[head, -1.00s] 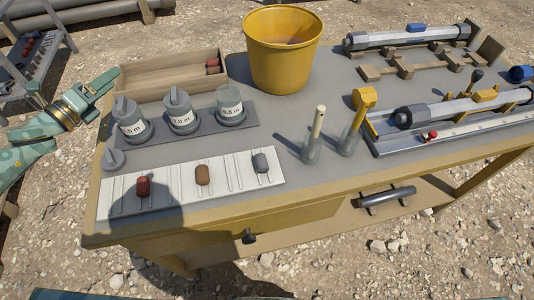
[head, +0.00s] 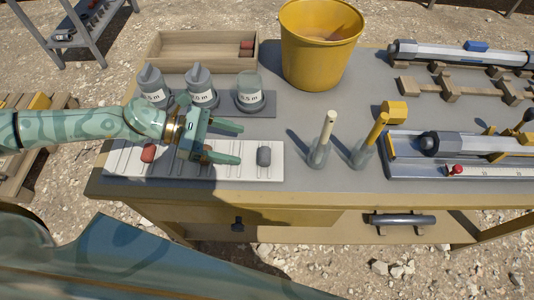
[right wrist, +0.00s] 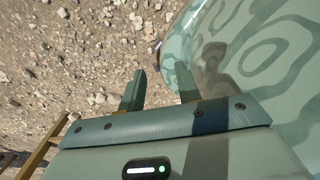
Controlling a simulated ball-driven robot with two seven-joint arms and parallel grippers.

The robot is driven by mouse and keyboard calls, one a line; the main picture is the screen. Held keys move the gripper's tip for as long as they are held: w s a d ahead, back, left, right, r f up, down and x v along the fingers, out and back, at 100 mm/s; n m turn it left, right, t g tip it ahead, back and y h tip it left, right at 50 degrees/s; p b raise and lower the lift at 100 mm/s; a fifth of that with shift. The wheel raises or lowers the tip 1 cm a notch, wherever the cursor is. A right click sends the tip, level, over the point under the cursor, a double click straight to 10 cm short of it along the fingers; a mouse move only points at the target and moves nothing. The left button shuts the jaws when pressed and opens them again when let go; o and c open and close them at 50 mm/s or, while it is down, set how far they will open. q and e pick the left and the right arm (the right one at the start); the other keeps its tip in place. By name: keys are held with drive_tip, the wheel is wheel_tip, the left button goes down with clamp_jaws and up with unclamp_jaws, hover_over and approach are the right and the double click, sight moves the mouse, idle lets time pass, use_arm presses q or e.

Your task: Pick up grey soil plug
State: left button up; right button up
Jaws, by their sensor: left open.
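The grey soil plug (head: 264,156) lies at the right end of the white slotted tray (head: 222,173) near the table's front edge. My left gripper (head: 240,144) is open and empty over the tray, just left of the grey plug, with its fingers pointing right. The fingertips are close to the plug but not around it. In the right wrist view my right gripper (right wrist: 157,80) is open and empty above gravel.
A wooden box (head: 200,65) and a yellow bucket (head: 318,50) are at the back. Two tubes with upright handles (head: 320,145) stand to the right. Bare table lies between the grey plug and these tubes.

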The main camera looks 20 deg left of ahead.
sight(262, 154)
use_arm(q)
drive_tip(key=x, duration=0.3)
drive_tip(key=shift+w+d, duration=0.1)
drive_tip(key=shift+d, duration=0.1)
drive_tip(key=x, duration=0.5)
drive_tip(key=shift+s+f, duration=0.25)
drive_tip(key=shift+f, duration=0.05)
drive_tip(key=c, duration=1.1)
